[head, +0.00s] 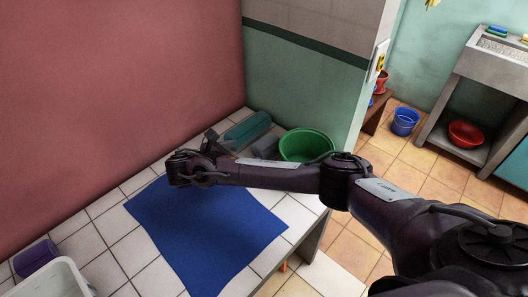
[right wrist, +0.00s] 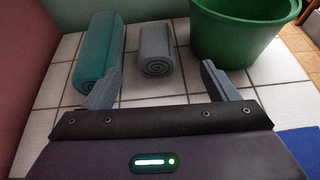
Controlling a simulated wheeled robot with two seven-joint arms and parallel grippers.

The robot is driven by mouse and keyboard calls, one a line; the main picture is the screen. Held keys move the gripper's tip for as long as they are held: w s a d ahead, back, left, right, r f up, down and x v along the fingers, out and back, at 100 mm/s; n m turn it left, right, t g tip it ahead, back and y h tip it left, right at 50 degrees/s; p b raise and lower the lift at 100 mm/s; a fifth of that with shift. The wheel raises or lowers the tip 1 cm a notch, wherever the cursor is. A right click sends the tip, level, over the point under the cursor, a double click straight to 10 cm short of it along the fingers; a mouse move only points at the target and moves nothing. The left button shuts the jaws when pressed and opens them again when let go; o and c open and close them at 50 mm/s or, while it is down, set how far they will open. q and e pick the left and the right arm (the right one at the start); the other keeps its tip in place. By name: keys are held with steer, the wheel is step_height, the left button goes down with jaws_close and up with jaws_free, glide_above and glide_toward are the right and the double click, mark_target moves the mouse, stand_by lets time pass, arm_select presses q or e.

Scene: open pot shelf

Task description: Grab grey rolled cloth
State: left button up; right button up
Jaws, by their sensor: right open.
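The grey rolled cloth (right wrist: 155,52) lies on the white tiled counter in the right wrist view, its spiral end facing me. It sits between a teal rolled cloth and a green basin. In the head view the grey roll (head: 266,147) is partly hidden behind my right arm. My right gripper (right wrist: 158,80) is open and empty, its two fingers apart with the grey roll just beyond them, between their directions. In the head view the right gripper (head: 211,137) shows small beyond my wrist. My left gripper is not in view.
The teal roll (right wrist: 99,50) lies close on the left, near the left finger. The green basin (right wrist: 244,30) stands close on the right. A blue cloth (head: 205,235) lies flat on the counter. A purple roll (head: 36,257) and a white container (head: 52,281) are at the lower left.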

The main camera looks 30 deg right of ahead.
mark_target(257, 150)
steer(key=shift+w+a+f+b, duration=0.15)
steer(key=shift+f+b, duration=0.25)
steer(key=shift+f, duration=0.45)
steer(key=shift+w+f+b, duration=0.25)
steer(key=shift+f+b, duration=0.15)
steer(key=shift+b, duration=0.1)
steer(key=shift+b+x, duration=0.8)
steer(key=shift+b, duration=0.05)
steer(key=shift+d+b, duration=0.5)
steer(key=shift+b, duration=0.05)
steer(key=shift+w+d+f, duration=0.1)
steer(key=shift+w+d, duration=0.05)
steer(key=shift+d, duration=0.05)
steer(key=shift+w+d+f+b, duration=0.2)
steer(key=shift+d+b, duration=0.5)
steer(key=shift+b, duration=0.4)
steer(key=shift+p+x, duration=0.3)
steer(key=shift+x, duration=0.9)
steer(key=shift+w+d, duration=0.15)
steer(key=shift+d, duration=0.2)
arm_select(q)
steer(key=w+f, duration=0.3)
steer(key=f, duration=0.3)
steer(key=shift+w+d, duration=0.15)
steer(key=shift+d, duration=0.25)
